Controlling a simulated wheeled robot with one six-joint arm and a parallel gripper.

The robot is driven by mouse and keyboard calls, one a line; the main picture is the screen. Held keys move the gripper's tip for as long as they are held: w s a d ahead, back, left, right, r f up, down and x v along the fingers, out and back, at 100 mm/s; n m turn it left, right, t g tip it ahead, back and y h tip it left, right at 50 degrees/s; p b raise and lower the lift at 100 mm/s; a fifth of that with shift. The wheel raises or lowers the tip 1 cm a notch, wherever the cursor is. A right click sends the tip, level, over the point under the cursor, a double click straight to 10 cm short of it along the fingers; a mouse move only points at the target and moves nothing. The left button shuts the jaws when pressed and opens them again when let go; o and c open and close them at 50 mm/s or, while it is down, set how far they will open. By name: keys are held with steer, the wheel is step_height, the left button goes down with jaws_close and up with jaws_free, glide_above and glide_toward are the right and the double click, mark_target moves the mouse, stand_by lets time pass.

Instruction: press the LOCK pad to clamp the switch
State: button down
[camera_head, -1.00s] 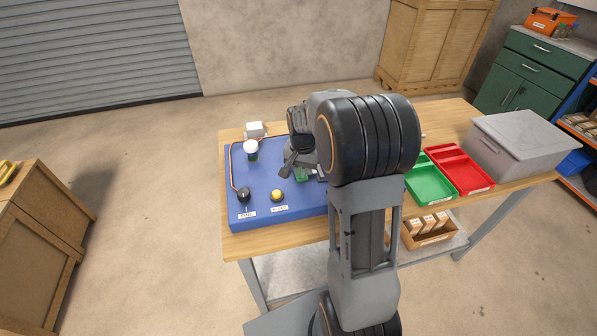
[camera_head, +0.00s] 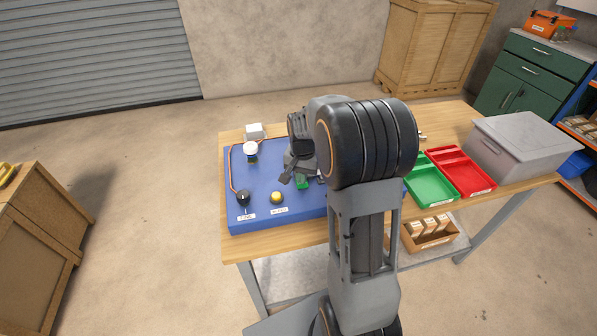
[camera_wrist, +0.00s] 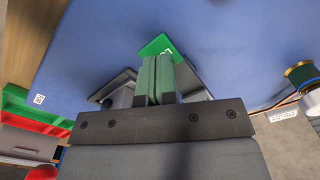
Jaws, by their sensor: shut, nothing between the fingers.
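The green LOCK pad (camera_wrist: 158,44) lies on the blue panel (camera_wrist: 230,45); white letters on it are partly covered by my gripper. It also shows as a small green patch in the head view (camera_head: 302,182). My gripper (camera_wrist: 155,60) is shut and empty, its fingertips over the pad; whether they touch it I cannot tell. Dark grey parts (camera_wrist: 112,84) stand on both sides of the fingers, partly hidden. I cannot make out clearly which part is the switch. In the head view my arm hides much of the panel's right side.
A black knob (camera_head: 243,198) and a yellow button (camera_head: 277,198) sit at the panel's front left. A white-topped post (camera_head: 250,148) and a white box (camera_head: 253,131) stand behind. Green (camera_head: 431,187) and red (camera_head: 466,172) trays and a grey bin (camera_head: 520,147) are at right.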

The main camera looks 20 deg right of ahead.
steer(key=shift+r+p, duration=2.35)
steer(key=shift+r, duration=0.9)
